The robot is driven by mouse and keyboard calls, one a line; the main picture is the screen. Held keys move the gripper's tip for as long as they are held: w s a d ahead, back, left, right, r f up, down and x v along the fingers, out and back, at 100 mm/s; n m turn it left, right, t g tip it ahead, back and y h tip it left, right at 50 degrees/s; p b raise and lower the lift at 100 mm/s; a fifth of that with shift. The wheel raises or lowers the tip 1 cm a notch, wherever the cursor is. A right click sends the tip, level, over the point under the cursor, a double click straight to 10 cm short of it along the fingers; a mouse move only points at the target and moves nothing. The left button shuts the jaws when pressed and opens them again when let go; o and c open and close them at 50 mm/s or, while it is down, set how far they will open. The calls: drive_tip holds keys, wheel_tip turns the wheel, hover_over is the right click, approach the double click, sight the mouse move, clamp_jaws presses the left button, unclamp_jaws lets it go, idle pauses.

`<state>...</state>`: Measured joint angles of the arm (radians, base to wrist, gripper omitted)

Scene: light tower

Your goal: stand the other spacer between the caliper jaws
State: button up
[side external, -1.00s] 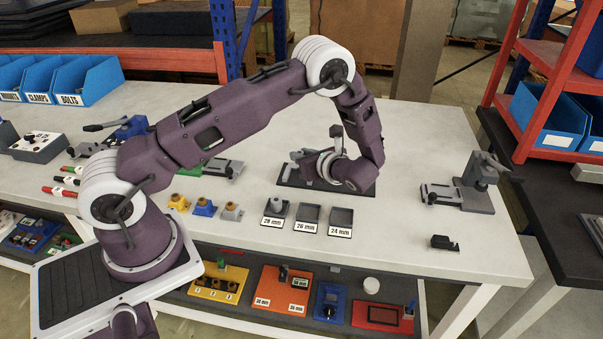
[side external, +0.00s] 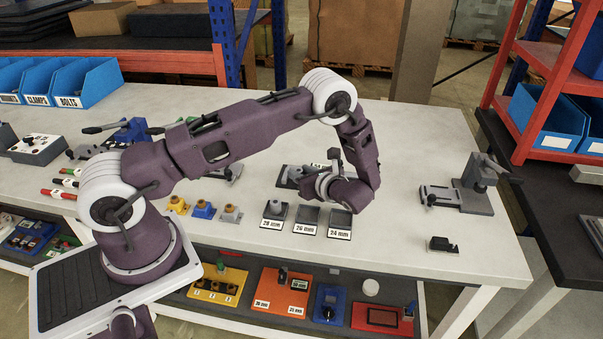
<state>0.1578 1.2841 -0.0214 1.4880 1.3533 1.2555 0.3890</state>
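The caliper appears to be the device on the dark plate (side external: 284,183) behind the labelled trays. My arm covers its right part, and I cannot make out its jaws or anything between them. A grey cylindrical spacer (side external: 275,207) stands in the 28 mm tray (side external: 271,224). The 26 mm tray (side external: 306,221) looks empty. My gripper (side external: 337,203) is low, in front of the dark plate and near the back of the 24 mm tray (side external: 340,221). Its fingers are hidden by the wrist, so neither their opening nor anything held shows. I cannot see a second spacer.
Yellow, blue and grey blocks (side external: 203,209) stand left of the trays. A grey clamp fixture (side external: 462,192) and a small black block (side external: 441,244) are at the right. The white tabletop (side external: 400,225) between them and the trays is clear.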

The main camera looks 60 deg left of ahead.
drive_tip(key=v, duration=1.2)
drive_tip(key=shift+r, duration=0.15)
drive_tip(key=s+r+n+g+h, duration=0.1)
drive_tip(key=s+r+n+h, duration=0.4)
drive_tip(key=r, duration=0.5)
drive_tip(key=s+r+n+h, duration=0.3)
drive_tip(key=s+r+n, duration=0.3)
drive_tip(key=s+r, duration=0.25)
drive_tip(key=s+d+r+n+t+h, duration=0.2)
drive_tip(key=s+d+r+n, duration=0.1)
drive_tip(key=s, duration=0.3)
drive_tip(key=s+d+r+n+t+h, duration=0.3)
drive_tip(key=s+d+n, duration=0.1)
drive_tip(key=s+n, duration=0.1)
drive_tip(key=shift+s+d+t+h, duration=0.3)
drive_tip(key=shift+s, duration=0.25)
